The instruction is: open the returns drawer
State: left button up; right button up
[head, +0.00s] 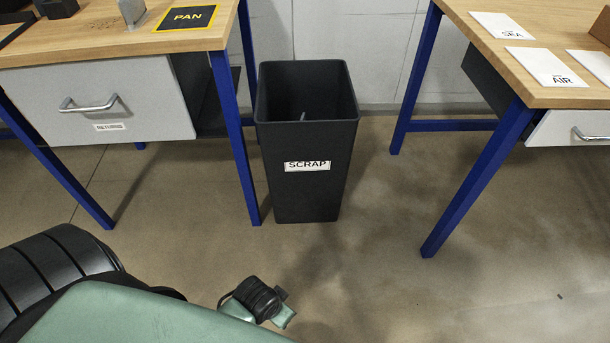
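The returns drawer (130,88) is at the left in the head view, under the left wooden table. It has a light grey front, a silver bar handle (89,105) and a small white label (109,127) that is hard to read. The front sits below the table's front edge and looks shut. Nothing touches the handle. Green and black parts of my own body fill the lower left, and another such part shows at the bottom middle. No gripper fingers can be made out.
A black scrap bin (306,145) stands right of the left table (120,44). A right table (550,30) carries white cards and has a drawer front (565,128) with a handle. The blue legs (235,140) are obstacles.

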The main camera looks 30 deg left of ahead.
aim_at(155, 97)
jog(key=u, duration=2.05)
